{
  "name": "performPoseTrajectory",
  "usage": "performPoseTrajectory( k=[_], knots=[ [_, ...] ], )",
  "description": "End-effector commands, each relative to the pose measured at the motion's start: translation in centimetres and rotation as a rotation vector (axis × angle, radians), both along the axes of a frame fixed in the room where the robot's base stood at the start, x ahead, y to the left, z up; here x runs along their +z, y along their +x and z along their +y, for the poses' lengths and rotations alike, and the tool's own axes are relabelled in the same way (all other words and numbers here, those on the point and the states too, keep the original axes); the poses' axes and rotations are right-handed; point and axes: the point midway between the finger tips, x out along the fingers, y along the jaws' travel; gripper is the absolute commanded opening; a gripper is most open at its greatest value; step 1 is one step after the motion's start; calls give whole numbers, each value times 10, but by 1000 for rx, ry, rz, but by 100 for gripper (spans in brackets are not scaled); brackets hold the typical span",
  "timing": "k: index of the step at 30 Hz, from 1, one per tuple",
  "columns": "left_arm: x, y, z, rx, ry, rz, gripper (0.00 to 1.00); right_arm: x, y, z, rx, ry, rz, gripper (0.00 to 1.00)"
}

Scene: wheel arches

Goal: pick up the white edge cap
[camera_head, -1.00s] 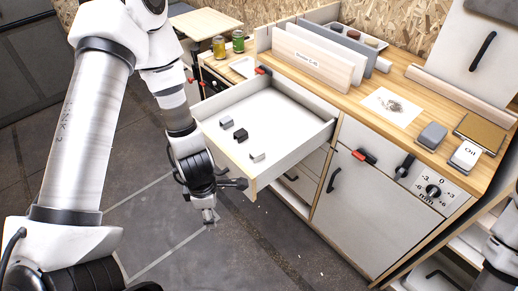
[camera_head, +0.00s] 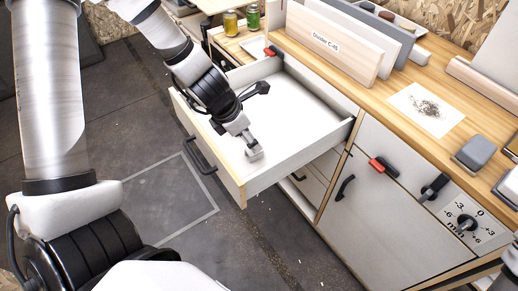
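The white edge cap (camera_head: 255,154) is a small pale block on the white floor of the open drawer (camera_head: 309,93), near its front right part. My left gripper (camera_head: 246,136) reaches down into the drawer, with its fingertips right at the cap. I cannot tell whether the fingers are closed on it or just above or around it.
The drawer's front panel with a black handle (camera_head: 200,158) stands out over the floor. The wooden worktop (camera_head: 388,93) holds upright divider boards (camera_head: 330,42), a sheet with dark bits (camera_head: 427,108) and a grey block (camera_head: 475,151). Two jars (camera_head: 252,17) stand behind.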

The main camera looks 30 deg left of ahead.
Motion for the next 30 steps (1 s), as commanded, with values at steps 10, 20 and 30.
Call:
performPoseTrajectory(
  k=[10, 20, 30],
  knots=[
    [-61, 18, -6, -3, 4, 1, 64, -60, 0, 0, 0, 0, 0, 40],
    [-66, 24, -9, -2, 2, 1, 64, -67, 0, 0, 0, 0, 0, 40],
    [-66, 23, -9, -2, 2, 1, 15, -67, 0, 0, 0, 0, 0, 40]
  ],
)
